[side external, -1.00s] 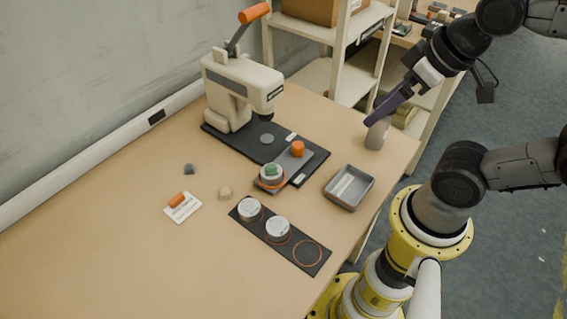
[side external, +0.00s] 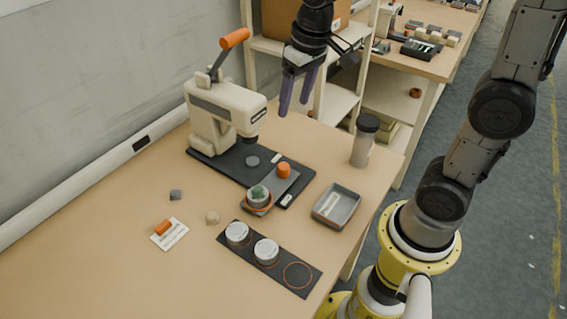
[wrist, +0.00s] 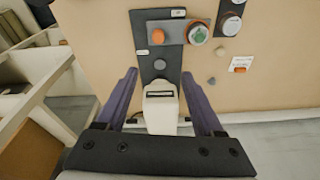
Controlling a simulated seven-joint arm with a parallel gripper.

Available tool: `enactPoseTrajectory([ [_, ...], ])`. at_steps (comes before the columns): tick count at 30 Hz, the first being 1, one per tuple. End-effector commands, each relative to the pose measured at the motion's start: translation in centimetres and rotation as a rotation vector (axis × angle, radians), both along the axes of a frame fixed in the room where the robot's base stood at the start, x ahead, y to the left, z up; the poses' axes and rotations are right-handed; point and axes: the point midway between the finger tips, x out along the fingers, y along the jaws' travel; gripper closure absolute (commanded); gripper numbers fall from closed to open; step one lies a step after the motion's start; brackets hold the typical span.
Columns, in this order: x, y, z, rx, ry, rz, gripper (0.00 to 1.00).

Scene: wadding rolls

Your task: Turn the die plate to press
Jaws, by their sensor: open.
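The cream press (side external: 217,110) with an orange-gripped lever stands on a black base plate (side external: 222,169); it also shows in the wrist view (wrist: 160,112). The grey die plate (side external: 274,184) lies on the base's front right part. It carries an upright orange knob (side external: 284,170) and, at its outer end, a round cup (side external: 258,198) with a green wad inside. A grey disc (side external: 252,160) sits on the base near the press head.
A black strip (side external: 255,250) holds two cups and an empty orange ring. A grey tray (side external: 323,217), dark-capped bottle (side external: 361,148), small grey lump (side external: 176,194), beige lump (side external: 212,217) and card with an orange piece (side external: 175,237) lie around. Shelving (side external: 343,100) stands behind.

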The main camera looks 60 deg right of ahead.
Motion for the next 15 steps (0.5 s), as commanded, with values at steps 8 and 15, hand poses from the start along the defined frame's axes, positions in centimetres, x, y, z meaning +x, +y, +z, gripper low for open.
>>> enactPoseTrajectory([
  [8,3.2,-0.4,-5.7,0.005,0.159,-0.014,0.31],
  [15,3.1,-0.5,-7.8,0.007,0.195,-0.017,0.31],
])
